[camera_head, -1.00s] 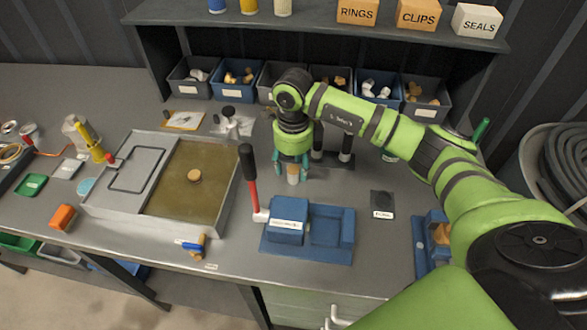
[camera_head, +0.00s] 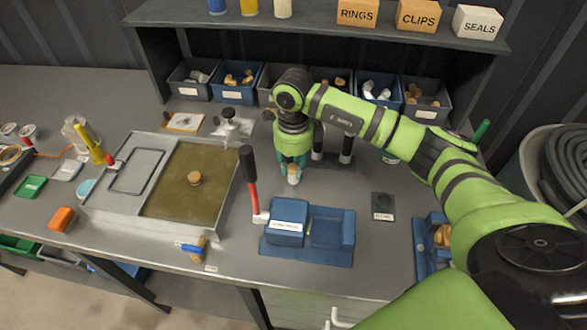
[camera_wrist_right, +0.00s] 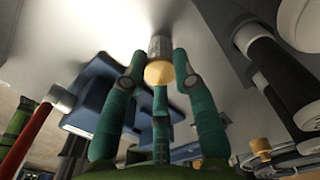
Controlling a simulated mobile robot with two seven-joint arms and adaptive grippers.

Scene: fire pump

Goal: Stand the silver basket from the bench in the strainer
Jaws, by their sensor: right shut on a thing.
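The silver basket (camera_wrist_right: 158,47) is a small mesh cylinder with a tan rounded end. In the right wrist view the teal fingers of my right gripper (camera_wrist_right: 160,88) are around that tan end and shut on it. In the head view my right gripper (camera_head: 291,167) points down over the bench behind the blue block, with the basket (camera_head: 293,178) showing small below its fingers. I cannot tell whether the basket touches the bench. I cannot make out which fixture is the strainer. My left gripper is not in view.
A blue block fixture (camera_head: 333,232) and a red lever with a black grip (camera_head: 251,185) stand in front of the gripper. Dark posts (camera_head: 346,146) are close behind it. A shallow tray (camera_head: 163,222) is at left. Another blue fixture (camera_head: 424,262) is at right. Bins line the back.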

